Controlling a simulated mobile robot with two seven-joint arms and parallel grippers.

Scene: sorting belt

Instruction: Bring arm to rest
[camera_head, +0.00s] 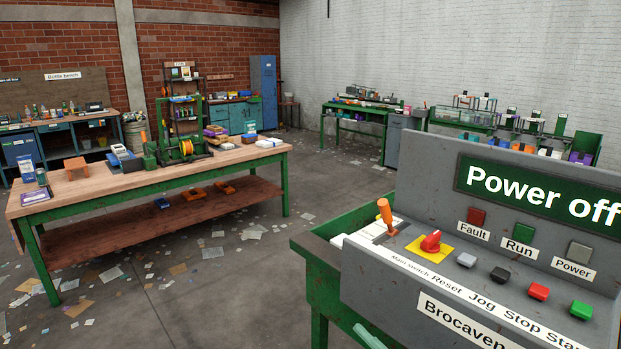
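A grey control console (420,215) stands at the lower right on a green frame. It carries an orange-handled lever (386,214), a red rotary switch (431,241) on a yellow plate, and a row of buttons including a red one (538,292) and a green one (581,309). Its green sign (545,195) reads "Power off". The Fault, Run and Power lamps look unlit.
A wooden workbench (50,208) with a green machine (165,148) stands at the left. A bottle bench (60,134) is behind it. Belt stations (470,128) line the white wall. Open concrete floor with scattered papers lies between the workbench and the console.

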